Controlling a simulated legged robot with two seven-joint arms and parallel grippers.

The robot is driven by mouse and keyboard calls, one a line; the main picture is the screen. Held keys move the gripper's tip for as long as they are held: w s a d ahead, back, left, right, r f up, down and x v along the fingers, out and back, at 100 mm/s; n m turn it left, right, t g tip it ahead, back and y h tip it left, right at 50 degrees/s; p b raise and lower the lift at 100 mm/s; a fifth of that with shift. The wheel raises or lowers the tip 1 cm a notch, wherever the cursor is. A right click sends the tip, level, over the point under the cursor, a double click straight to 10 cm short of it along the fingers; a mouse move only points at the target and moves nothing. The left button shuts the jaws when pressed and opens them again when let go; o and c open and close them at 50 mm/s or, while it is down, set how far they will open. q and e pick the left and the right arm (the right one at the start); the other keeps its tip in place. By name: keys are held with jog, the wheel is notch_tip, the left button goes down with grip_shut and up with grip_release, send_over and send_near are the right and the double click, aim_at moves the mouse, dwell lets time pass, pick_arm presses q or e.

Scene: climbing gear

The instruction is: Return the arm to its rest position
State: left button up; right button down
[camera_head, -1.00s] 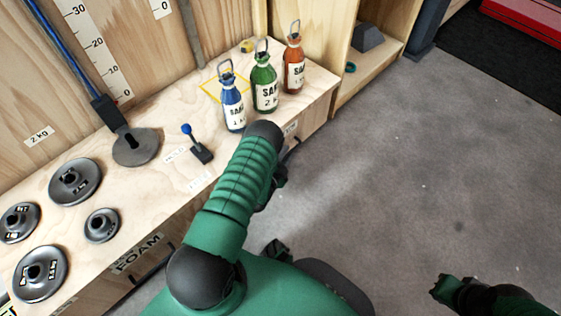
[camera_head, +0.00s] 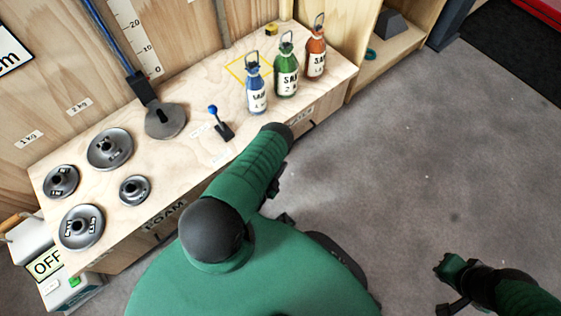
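My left arm (camera_head: 245,170) reaches up from the bottom middle, and its bend is beside the front edge of the wooden bench (camera_head: 205,160). A small dark part (camera_head: 285,218) shows beside this arm over the floor; I cannot tell whether it is the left gripper. The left fingers are not clearly visible. My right arm (camera_head: 500,288) comes in at the lower right over bare floor. A dark part (camera_head: 455,306) below it may be the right gripper, cut off by the frame edge. I see nothing held by either arm.
Blue (camera_head: 256,92), green (camera_head: 286,70) and orange (camera_head: 315,55) bottles stand on the bench near the arm's bend. A small blue-knobbed lever (camera_head: 222,125) and several dark weight discs (camera_head: 110,150) are farther left. The grey floor (camera_head: 420,170) at right is clear.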

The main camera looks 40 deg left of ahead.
pick_arm(q)
jog(key=w+d+r+n+g+h+p, duration=0.15)
jog(key=w+r+n+g+p, duration=0.3)
jog(key=w+r, duration=1)
jog(key=s+d+r+n+g+h+p, duration=0.1)
jog(key=s+d+r+g+p, duration=0.15)
jog(key=s+d+r, duration=0.5)
jog(key=s+d+r+n+g+h+p, duration=0.1)
jog(key=s+d+r+n+g, duration=0.2)
jog(key=r, duration=0.7)
jog(key=s+d+r+g+h+p, duration=0.1)
jog(key=s+d+r+g+p, duration=0.1)
jog(key=s+d+r, duration=0.4)
jog(key=w+p+v, duration=0.2)
jog(key=p+v, duration=1)
jog(key=w+r+p+v, duration=0.1)
jog(key=w+p+v, duration=0.2)
jog(key=p+v, duration=0.9)
jog(key=w+r+p+v, duration=0.1)
jog(key=w+p+v, duration=0.2)
jog(key=p+v, duration=1)
jog(key=shift+a+r, duration=0.15)
jog(key=shift+r, duration=0.2)
jog(key=shift+y, duration=0.25)
